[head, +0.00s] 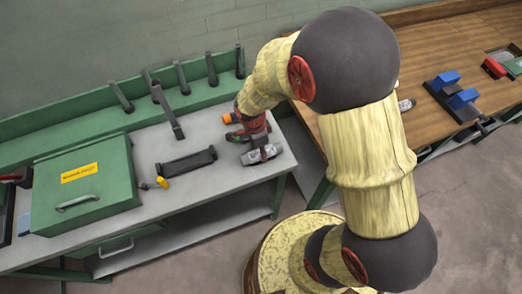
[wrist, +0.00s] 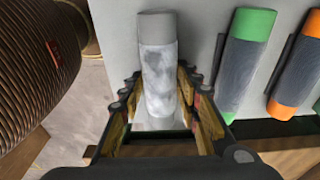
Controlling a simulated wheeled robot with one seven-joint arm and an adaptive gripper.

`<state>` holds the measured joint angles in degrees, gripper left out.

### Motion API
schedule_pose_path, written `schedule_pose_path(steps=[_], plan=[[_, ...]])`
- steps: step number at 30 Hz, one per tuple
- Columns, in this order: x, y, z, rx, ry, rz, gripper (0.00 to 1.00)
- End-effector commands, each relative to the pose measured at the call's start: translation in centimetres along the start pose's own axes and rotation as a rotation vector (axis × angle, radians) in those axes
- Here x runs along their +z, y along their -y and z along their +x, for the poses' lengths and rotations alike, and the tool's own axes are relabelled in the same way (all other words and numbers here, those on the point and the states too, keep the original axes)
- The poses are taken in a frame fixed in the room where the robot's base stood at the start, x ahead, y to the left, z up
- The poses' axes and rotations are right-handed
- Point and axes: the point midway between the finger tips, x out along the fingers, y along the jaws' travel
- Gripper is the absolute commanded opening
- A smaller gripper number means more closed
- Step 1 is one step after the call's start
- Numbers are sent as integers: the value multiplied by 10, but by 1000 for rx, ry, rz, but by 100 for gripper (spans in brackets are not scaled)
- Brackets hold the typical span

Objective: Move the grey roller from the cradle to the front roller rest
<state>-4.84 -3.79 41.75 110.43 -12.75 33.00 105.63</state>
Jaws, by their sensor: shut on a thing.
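The grey roller (wrist: 158,70), pale and mottled with a darker grey end, lies lengthwise between the fingers of my gripper (wrist: 157,90) in the wrist view. In the head view my gripper (head: 256,141) points down over the bench's right end, shut on the grey roller (head: 263,154). I cannot tell whether the roller touches the bench. A black trough-like rest (head: 187,162) sits empty to the left, probably the front roller rest.
A green box (head: 85,190) with a yellow label stands left on the grey bench (head: 185,200). A small yellow-tipped thing (head: 162,182) lies near the black rest. Several dark upright posts line the back. A wooden bench (head: 440,35) with blue blocks stands right.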

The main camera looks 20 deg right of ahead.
Motion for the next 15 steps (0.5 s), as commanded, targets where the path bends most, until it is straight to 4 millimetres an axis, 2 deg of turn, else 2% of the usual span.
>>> schedule_pose_path(steps=[9,10,15], plan=[[0,0,3,-1,0,0,3],[0,0,2,-1,0,0,34],[0,0,2,0,0,0,44]])
